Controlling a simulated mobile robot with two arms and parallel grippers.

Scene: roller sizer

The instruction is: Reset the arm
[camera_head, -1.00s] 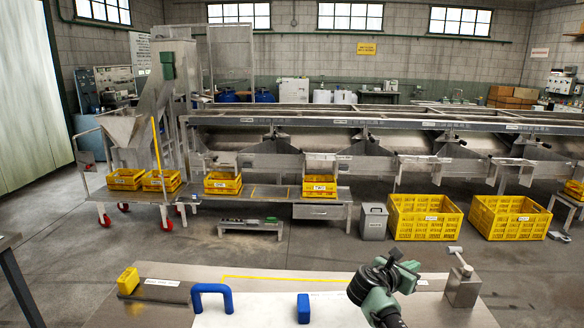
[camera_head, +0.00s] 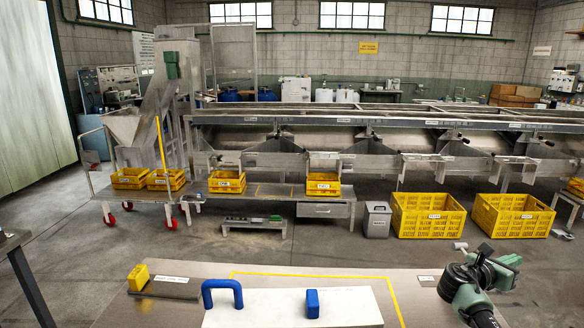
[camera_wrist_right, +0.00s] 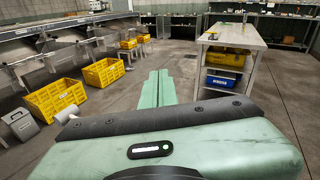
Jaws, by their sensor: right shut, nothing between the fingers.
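My right gripper (camera_head: 508,262) is at the right end of the near table in the head view, above its surface, with my green and dark wrist behind it. In the right wrist view its two green fingers (camera_wrist_right: 157,88) lie side by side, shut, with nothing between them. My left gripper is not in view. The near table (camera_head: 270,300) carries a white board (camera_head: 350,308) with a blue arch handle (camera_head: 222,292) and a blue block (camera_head: 312,303). A yellow block (camera_head: 138,277) sits at the table's left.
The roller sizer (camera_head: 330,115) runs across the room, with yellow crates (camera_head: 427,215) on the floor before it. A grey bin (camera_head: 377,220) stands beside them. In the right wrist view a metal workbench (camera_wrist_right: 228,41) holds a yellow crate. The floor between is open.

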